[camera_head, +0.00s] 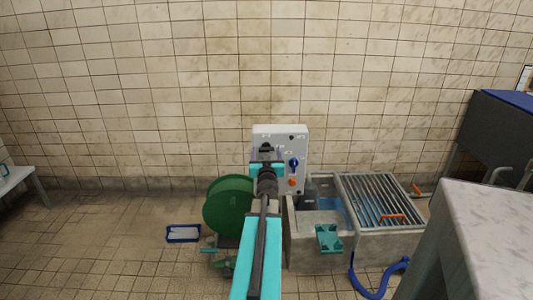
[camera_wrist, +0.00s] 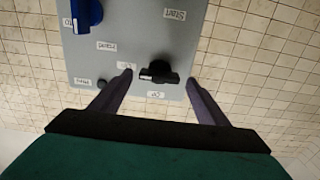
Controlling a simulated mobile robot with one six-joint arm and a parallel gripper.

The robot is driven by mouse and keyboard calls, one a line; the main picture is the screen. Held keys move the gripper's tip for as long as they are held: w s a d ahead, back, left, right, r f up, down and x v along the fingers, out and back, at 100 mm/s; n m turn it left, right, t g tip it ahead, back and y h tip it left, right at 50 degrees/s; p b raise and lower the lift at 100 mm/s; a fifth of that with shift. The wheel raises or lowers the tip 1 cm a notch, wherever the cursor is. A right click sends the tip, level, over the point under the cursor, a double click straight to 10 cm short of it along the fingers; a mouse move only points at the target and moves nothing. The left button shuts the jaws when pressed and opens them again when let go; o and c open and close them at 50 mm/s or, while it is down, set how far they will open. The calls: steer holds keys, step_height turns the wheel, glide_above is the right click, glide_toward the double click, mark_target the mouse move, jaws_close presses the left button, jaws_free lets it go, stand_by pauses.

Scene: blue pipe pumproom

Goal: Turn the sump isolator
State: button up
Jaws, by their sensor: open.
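A grey control panel (camera_head: 281,132) stands against the tiled wall; it also fills the middle of the wrist view (camera_wrist: 120,25). A black rotary knob (camera_wrist: 158,73) with a pale mark on its handle sits on the panel. My gripper (camera_wrist: 159,79) is open, with one finger on each side of this knob and gaps showing on both sides. I cannot tell how deep the fingertips reach. In the head view my gripper (camera_head: 267,153) covers part of the panel's left side. A blue knob (camera_head: 294,162) is to the right. The small labels are upside down in the wrist view and hard to read.
An orange knob (camera_head: 292,182) is below the blue one. A green wheel-like drum (camera_head: 229,205) stands left of my arm. A concrete basin (camera_head: 318,258) with a metal grating (camera_head: 380,200) is at right. A pale-topped bench (camera_head: 490,220) is at front right. Floor at left is mostly clear.

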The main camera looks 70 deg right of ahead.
stand_by(0.3)
steer(key=shift+d, duration=0.1)
steer(key=c, duration=1)
steer(key=shift+w+d+r, duration=0.1)
steer(key=shift+w+d, duration=0.05)
steer(key=shift+c, duration=0.2)
